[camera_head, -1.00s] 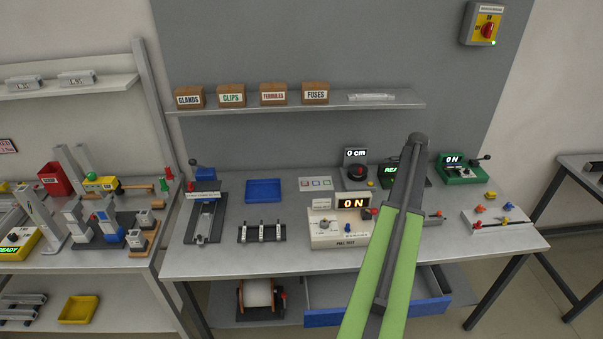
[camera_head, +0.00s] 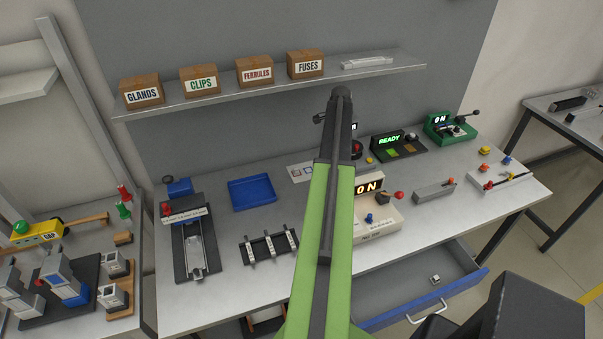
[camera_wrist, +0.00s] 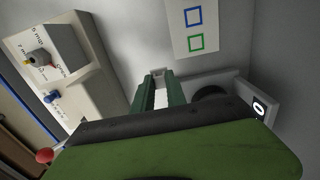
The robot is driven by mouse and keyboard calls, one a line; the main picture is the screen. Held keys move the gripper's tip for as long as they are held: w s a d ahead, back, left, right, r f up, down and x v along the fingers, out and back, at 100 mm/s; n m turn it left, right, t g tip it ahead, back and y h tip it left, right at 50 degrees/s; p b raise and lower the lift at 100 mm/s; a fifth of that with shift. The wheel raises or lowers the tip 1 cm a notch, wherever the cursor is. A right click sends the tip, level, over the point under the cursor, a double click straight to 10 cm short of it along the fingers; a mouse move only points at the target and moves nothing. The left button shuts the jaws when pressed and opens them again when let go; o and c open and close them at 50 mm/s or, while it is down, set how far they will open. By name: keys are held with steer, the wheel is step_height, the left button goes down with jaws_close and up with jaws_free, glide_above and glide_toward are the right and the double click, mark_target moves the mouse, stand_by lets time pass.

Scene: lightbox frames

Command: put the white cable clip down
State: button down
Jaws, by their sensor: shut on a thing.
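In the wrist view my gripper (camera_wrist: 160,90) is shut on the white cable clip (camera_wrist: 161,99). Only a small pale part of the clip shows between the two green fingers. The fingers point at the grey bench top, near a card with coloured square outlines (camera_wrist: 195,28). I cannot tell how high the clip is above the bench. In the head view my green arm hides the gripper and the clip. The card also shows there (camera_head: 301,172), just left of my arm.
The cream test box (camera_head: 375,218) stands beside my arm; it also shows in the wrist view (camera_wrist: 75,65). A blue tray (camera_head: 252,192) and a clip rack (camera_head: 268,246) lie left. An open drawer (camera_head: 395,290) holds a small item. A shelf (camera_head: 270,84) carries labelled boxes.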

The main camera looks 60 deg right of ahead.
steer(key=b, duration=0.7)
glide_above(308, 170)
steer(key=f, duration=0.7)
steer(key=shift+s+d, duration=0.1)
steer(key=shift+s, duration=0.2)
steer(key=shift+w, duration=0.3)
step_height(308, 170, down, 4)
steer(key=b, duration=0.4)
steer(key=shift+f, duration=0.15)
steer(key=shift+s+r, duration=0.1)
steer(key=shift+r, duration=0.15)
steer(key=shift+f, duration=0.15)
steer(key=c, duration=1.3)
jaws_free()
steer(key=shift+c, duration=0.2)
step_height(308, 170, up, 8)
steer(key=p, duration=0.7)
steer(key=shift+p, duration=0.35)
